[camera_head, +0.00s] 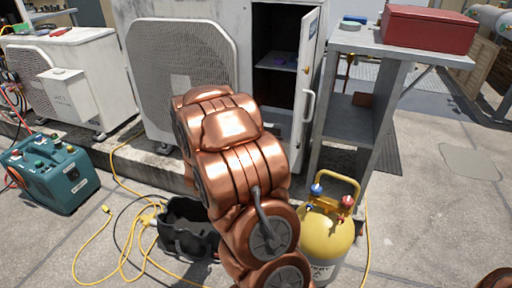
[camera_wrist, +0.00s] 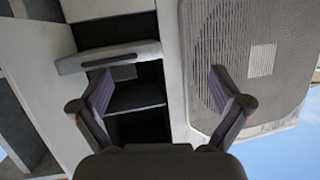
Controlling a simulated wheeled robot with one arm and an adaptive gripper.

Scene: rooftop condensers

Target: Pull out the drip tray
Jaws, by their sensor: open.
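My gripper (camera_wrist: 160,82) is open in the wrist view, with its two purple-padded fingers wide apart and nothing between them. The wrist view appears upside down. A light grey rounded bar, which looks like the front of the drip tray (camera_wrist: 138,53), crosses the cabinet opening beyond the fingers. The left fingertip is near it in the picture; I cannot tell whether they touch. In the head view my copper arm hides the gripper and the lower cabinet, so the tray does not show there. The cabinet door (camera_head: 308,85) stands open, with a vertical handle.
A condenser (camera_head: 181,80) adjoins the cabinet on the left. A grey stand (camera_head: 350,130) with a red toolbox (camera_head: 428,28) is close on the right. A yellow cylinder (camera_head: 325,235), black bag (camera_head: 188,228), yellow hose and teal machine (camera_head: 50,172) occupy the floor.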

